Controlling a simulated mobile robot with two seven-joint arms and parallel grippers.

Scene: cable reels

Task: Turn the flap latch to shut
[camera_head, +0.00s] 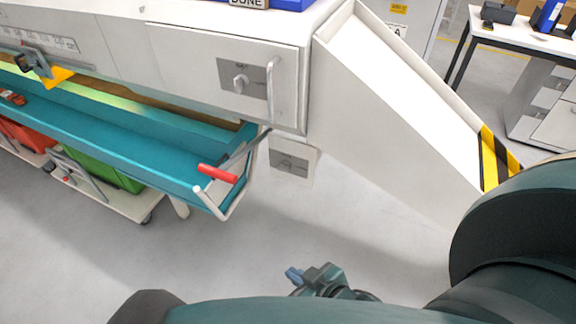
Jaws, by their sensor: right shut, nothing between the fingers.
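The flap (195,62) is a white panel on the front of the white bench, and it looks flush with the front. A vertical bar handle (270,90) stands right of the plate. My right gripper (293,275) has blue fingertips and is shut and empty. It is low over the floor, well below and apart from the latch. My left gripper is not in view.
A teal trough (120,150) runs below the bench, with a red-handled lever (217,174) at its end. A small white box with a grey plate (289,165) hangs beside it. A white chute (400,90) slopes down at the right. Open floor lies before the bench.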

